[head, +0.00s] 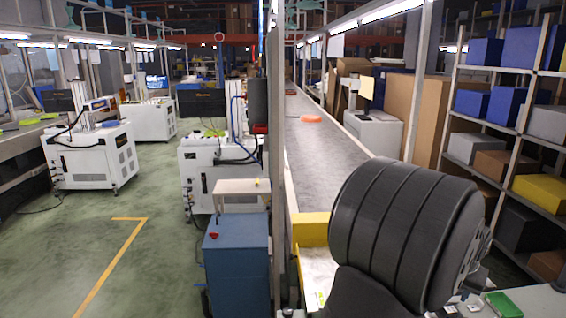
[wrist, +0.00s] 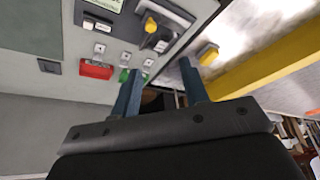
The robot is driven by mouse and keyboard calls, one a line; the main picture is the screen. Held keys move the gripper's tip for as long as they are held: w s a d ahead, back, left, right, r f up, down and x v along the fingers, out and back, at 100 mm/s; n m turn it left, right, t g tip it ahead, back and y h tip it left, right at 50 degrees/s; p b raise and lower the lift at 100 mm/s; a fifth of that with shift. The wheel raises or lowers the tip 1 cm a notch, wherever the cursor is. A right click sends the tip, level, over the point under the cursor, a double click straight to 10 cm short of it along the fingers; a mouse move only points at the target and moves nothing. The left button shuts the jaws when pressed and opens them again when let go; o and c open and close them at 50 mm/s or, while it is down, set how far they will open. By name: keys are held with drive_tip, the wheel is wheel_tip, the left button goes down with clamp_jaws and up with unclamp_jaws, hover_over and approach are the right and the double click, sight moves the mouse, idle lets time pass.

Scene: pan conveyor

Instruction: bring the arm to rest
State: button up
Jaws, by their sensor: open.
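In the wrist view my gripper (wrist: 162,70) shows two blue fingers spread apart with a clear gap between them. Nothing is held between the fingers. They point toward a grey panel (wrist: 120,55) carrying a red part (wrist: 96,69), a green part (wrist: 123,75) and yellow-topped fittings. I cannot tell whether the fingers touch it. In the head view my dark arm fills the lower right, and my gripper cannot be made out there.
A long conveyor (head: 315,150) runs away from me, with an orange item (head: 312,118) far along it and a yellow block (head: 312,229) at its near end. A blue cabinet (head: 237,262) stands left of it. Shelves with boxes (head: 541,190) stand at the right. Green floor lies open at left.

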drive_tip(key=w+d+r+m+g+y, duration=0.2)
drive_tip(key=w+d+m, duration=0.2)
drive_tip(key=m, duration=0.2)
drive_tip(key=shift+d+r, duration=0.25)
drive_tip(key=shift+r, duration=0.1)
idle(0.4)
